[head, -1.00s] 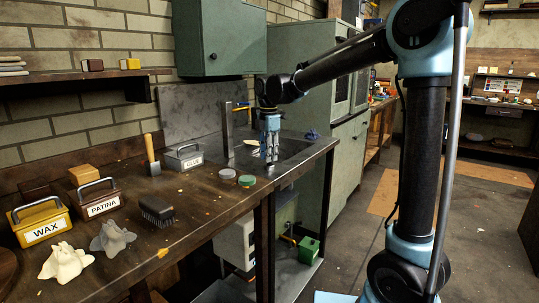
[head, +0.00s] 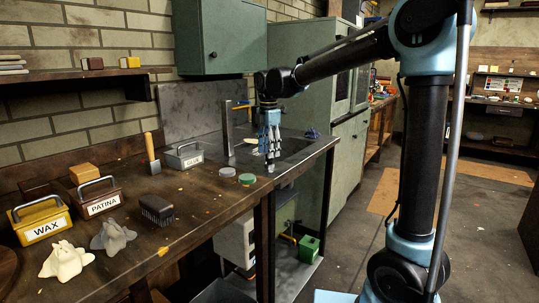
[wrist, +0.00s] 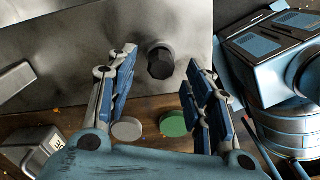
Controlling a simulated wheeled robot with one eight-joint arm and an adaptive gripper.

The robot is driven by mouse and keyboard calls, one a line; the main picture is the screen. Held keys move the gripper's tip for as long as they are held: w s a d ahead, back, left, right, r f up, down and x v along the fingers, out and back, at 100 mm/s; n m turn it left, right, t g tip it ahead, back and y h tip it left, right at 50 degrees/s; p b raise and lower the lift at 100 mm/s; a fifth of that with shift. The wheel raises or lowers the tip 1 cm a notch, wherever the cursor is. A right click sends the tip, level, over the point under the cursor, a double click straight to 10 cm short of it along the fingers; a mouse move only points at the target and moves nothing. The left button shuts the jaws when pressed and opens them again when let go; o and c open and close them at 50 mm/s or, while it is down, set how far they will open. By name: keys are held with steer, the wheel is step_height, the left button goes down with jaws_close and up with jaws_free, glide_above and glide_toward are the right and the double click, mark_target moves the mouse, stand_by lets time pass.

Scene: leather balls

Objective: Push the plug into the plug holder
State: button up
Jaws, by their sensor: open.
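A dark, many-sided knob-like piece (wrist: 160,62), which looks like the plug, stands on the grey metal surface (wrist: 70,60) in the wrist view. I cannot tell whether it sits in a holder, and no separate plug holder is clear. My gripper (wrist: 160,58) is open, with one blue-padded finger on each side of the dark piece and gaps between. The dark piece cannot be made out there.
A green disc (head: 247,179) and a grey disc (head: 228,172) lie on the bench near the gripper. A glue box (head: 185,157) and an upright metal post (head: 228,130) stand to the left. A brush (head: 156,209) and boxes sit farther left.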

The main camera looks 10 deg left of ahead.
step_height(320, 180, up, 10)
stand_by(0.4)
steer(key=s+d+f+m, duration=0.3)
steer(key=d+m, duration=0.1)
steer(key=d, duration=0.5)
steer(key=s+d+f+m+t, duration=0.1)
steer(key=s+d+f+m, duration=0.15)
steer(key=d+m, duration=0.45)
steer(key=s+d+f+m, duration=0.2)
steer(key=d+f, duration=0.1)
steer(key=d, duration=0.8)
steer(key=s+d+f+m, duration=0.7)
steer(key=f, duration=0.2)
steer(key=s+d+f+m+t, duration=0.1)
steer(key=s+d+f+m, duration=0.5)
steer(key=f, duration=0.4)
steer(key=shift+s+d+f+m, duration=0.2)
steer(key=shift+s+d+m, duration=0.25)
steer(key=shift+s, duration=0.8)
steer(key=shift+w+f, duration=0.2)
steer(key=shift+w, duration=0.2)
